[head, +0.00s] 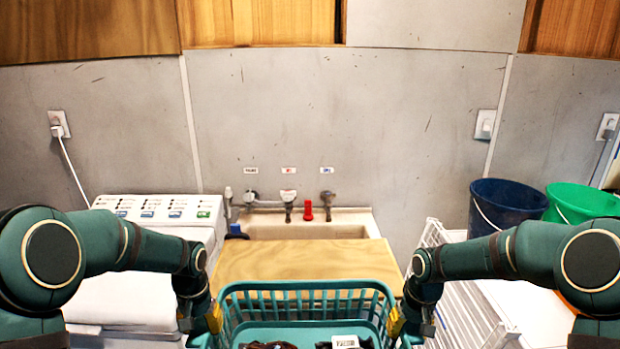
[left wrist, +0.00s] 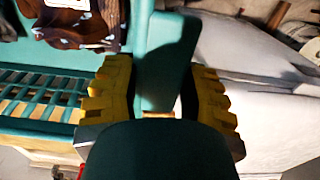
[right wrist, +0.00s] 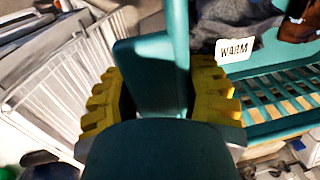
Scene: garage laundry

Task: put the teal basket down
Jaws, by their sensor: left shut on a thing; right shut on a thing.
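The teal basket (head: 308,287) is at the bottom middle of the head view, in front of a wooden board (head: 300,262). My left gripper (head: 214,318) is shut on its left side, and my right gripper (head: 396,322) is shut on its right side. In the left wrist view, the yellow fingers grip a teal wall (left wrist: 160,70); in the right wrist view they grip the opposite wall (right wrist: 160,70). Dark items and a white WARM label (right wrist: 233,50) show inside the basket. The basket's underside is hidden, so I cannot tell what is below it.
A sink (head: 310,229) with taps stands behind the board. A white machine (head: 150,225) is at left. At right are a white rack (head: 455,300), a blue bucket (head: 507,203) and a green bucket (head: 580,202). The visible board top is clear.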

